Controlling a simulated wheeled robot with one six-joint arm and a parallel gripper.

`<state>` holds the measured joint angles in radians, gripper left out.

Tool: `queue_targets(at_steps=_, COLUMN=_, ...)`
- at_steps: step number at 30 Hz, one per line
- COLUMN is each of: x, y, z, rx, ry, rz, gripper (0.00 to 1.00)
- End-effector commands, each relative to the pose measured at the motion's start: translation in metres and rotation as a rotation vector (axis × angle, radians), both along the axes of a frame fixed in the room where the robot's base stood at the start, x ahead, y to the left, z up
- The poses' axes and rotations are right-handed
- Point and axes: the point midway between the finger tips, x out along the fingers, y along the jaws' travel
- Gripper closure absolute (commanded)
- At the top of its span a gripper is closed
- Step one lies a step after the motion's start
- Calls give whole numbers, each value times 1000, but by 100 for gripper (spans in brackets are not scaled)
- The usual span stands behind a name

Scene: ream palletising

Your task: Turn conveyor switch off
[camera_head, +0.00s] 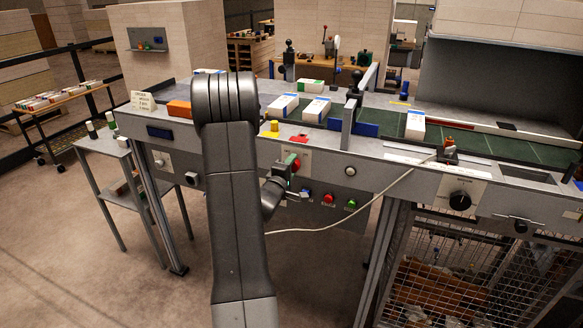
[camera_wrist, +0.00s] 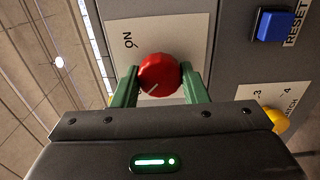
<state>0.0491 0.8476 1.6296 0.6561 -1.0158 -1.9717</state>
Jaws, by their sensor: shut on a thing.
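The conveyor switch is a round red knob (camera_wrist: 159,75) on a white plate (camera_wrist: 118,28) marked ON in the wrist view. A short pale line on the knob points toward the lower left of that view, away from the ON word. My gripper (camera_wrist: 161,70) has its two green fingers closed on either side of the knob. The rest of the plate's lettering is hidden behind my gripper.
A blue RESET button (camera_wrist: 274,25) and a yellow knob (camera_wrist: 277,119) sit near the switch. Red (camera_head: 328,198) and green (camera_head: 351,204) buttons are lower on the panel. White reams (camera_head: 314,109) lie on the green belt (camera_head: 470,139). A pale cable (camera_head: 377,199) hangs across the front.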

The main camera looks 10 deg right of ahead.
Motion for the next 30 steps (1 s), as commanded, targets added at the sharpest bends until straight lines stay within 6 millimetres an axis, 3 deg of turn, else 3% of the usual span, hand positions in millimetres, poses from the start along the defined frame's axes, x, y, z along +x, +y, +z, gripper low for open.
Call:
queue_targets(at_steps=4, x=0, y=0, z=-1, rx=-1, ry=2, rz=1, gripper=83)
queue_targets(at_steps=5, x=0, y=0, z=-1, rx=-1, ry=2, rz=1, gripper=55)
queue_targets(at_steps=7, x=0, y=0, z=0, rx=-1, ry=2, rz=1, gripper=41)
queue_targets(at_steps=8, x=0, y=0, z=0, rx=0, ry=1, rz=1, gripper=39)
queue_targets(at_steps=20, x=-8, y=6, z=-1, rx=1, ry=1, rz=2, gripper=39)
queue_targets(at_steps=30, x=-68, y=47, z=-2, rx=0, ry=0, rz=4, gripper=39)
